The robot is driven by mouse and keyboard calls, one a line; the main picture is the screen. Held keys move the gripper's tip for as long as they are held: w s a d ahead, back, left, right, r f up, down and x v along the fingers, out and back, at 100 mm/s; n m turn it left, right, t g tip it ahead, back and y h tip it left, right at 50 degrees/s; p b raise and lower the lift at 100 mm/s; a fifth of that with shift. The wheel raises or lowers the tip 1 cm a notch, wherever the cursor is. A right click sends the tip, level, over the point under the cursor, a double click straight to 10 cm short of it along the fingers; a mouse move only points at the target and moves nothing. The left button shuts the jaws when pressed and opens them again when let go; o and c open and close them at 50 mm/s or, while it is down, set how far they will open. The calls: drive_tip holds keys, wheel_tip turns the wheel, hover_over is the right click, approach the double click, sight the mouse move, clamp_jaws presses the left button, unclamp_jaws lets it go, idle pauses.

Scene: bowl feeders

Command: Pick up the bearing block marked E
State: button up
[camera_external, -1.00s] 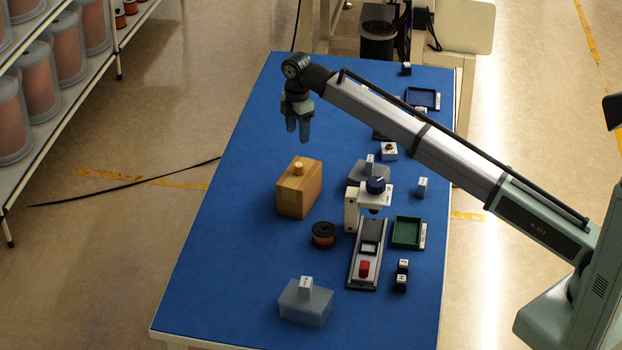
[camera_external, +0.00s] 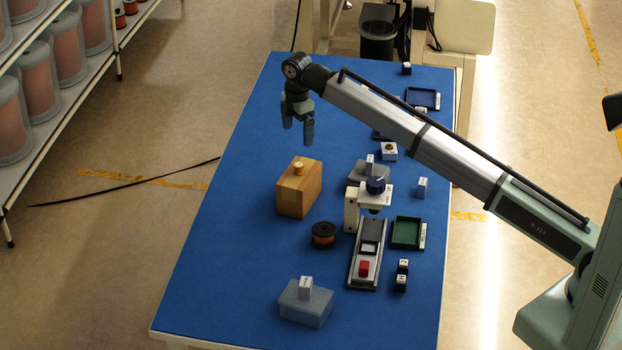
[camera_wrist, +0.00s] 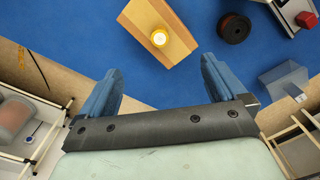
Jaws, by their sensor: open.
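Small lettered blocks stand on the blue table; I cannot read which is marked E. One pale grey block (camera_external: 306,286) sits on a translucent box at the front. Another grey block (camera_external: 370,163) sits on a grey box near the middle, and a third grey block (camera_external: 422,187) stands at the right. Two black blocks with white faces (camera_external: 402,267) stand at the front right, and a black block (camera_external: 406,69) is at the far edge. My gripper (camera_external: 298,125) is open and empty above the table, behind the wooden box; its fingers (camera_wrist: 160,75) are apart in the wrist view.
The wooden box (camera_external: 306,196) with a round knob, also in the wrist view (camera_wrist: 145,30), stands nearest the gripper. A dark spool (camera_external: 323,235), a press-like stand (camera_external: 352,211) and a green tray (camera_external: 406,233) are nearby. The table's left side is clear.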

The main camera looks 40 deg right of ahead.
drive_tip(key=w+d+f+m, duration=0.15)
drive_tip(key=w+d, duration=0.25)
drive_tip(key=d, duration=0.8)
drive_tip(key=m, duration=0.4)
hover_over(389, 146)
wheel_tip(389, 146, down, 8)
drive_tip(key=shift+m, duration=0.65)
drive_tip(key=f, duration=0.5)
drive_tip(key=a+f, duration=0.1)
drive_tip(key=f, duration=0.2)
drive_tip(key=shift+f, duration=0.3)
drive_tip(key=shift+d+f, duration=0.25)
drive_tip(key=shift+f, duration=0.45)
drive_tip(key=f, duration=0.4)
drive_tip(key=shift+d, duration=0.35)
drive_tip(key=shift+c, duration=0.2)
